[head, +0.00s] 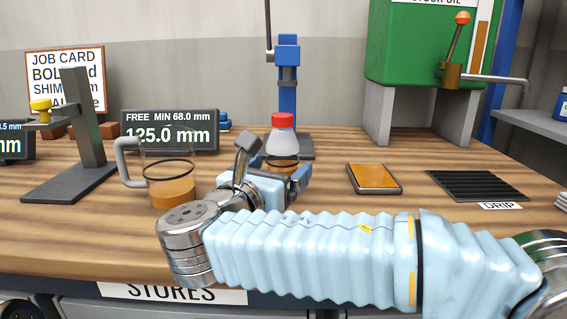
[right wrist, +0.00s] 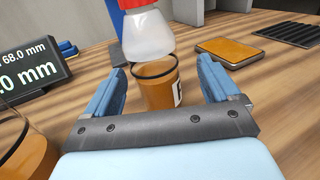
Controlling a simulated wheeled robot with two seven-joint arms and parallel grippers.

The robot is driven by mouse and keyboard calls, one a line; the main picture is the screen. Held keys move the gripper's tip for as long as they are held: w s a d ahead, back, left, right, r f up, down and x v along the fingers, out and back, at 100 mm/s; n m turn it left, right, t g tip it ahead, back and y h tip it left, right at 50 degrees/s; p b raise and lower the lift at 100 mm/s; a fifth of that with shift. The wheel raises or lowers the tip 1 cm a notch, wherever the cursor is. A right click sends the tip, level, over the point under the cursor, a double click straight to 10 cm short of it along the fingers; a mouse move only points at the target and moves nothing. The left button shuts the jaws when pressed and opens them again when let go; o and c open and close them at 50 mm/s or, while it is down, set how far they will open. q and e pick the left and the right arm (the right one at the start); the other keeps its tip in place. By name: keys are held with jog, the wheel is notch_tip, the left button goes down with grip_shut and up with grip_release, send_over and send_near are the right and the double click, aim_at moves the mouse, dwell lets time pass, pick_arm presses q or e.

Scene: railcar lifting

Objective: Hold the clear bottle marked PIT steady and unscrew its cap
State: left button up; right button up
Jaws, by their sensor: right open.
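The clear bottle (head: 283,141) stands upright on the bench with its red cap (head: 282,120) on and amber contents in its lower part. In the right wrist view the bottle (right wrist: 156,90) stands between and just beyond the fingers, its cap cut by the top edge. Part of a white label shows on its right side, not fully readable. My right gripper (right wrist: 162,80) is open, fingers on either side of the bottle, with no clear contact. In the head view my right gripper (head: 278,178) hides the bottle's lower part. My left gripper is out of view.
A glass jug (head: 171,186) of amber liquid stands left of my right gripper. Behind it is a gauge display (head: 170,130), and a blue stand (head: 287,90) is behind the bottle. An amber-topped tray (head: 374,179) and drip grille (head: 477,186) lie right, with bare bench between.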

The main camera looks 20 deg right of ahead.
aim_at(286, 161)
jog(key=x, duration=0.5)
jog(key=shift+w+a+f, duration=0.1)
jog(key=shift+w+f, duration=0.3)
jog(key=shift+w, duration=0.15)
jog(key=shift+c, duration=0.5)
jog(key=c, duration=1.2)
jog(key=shift+r, duration=0.1)
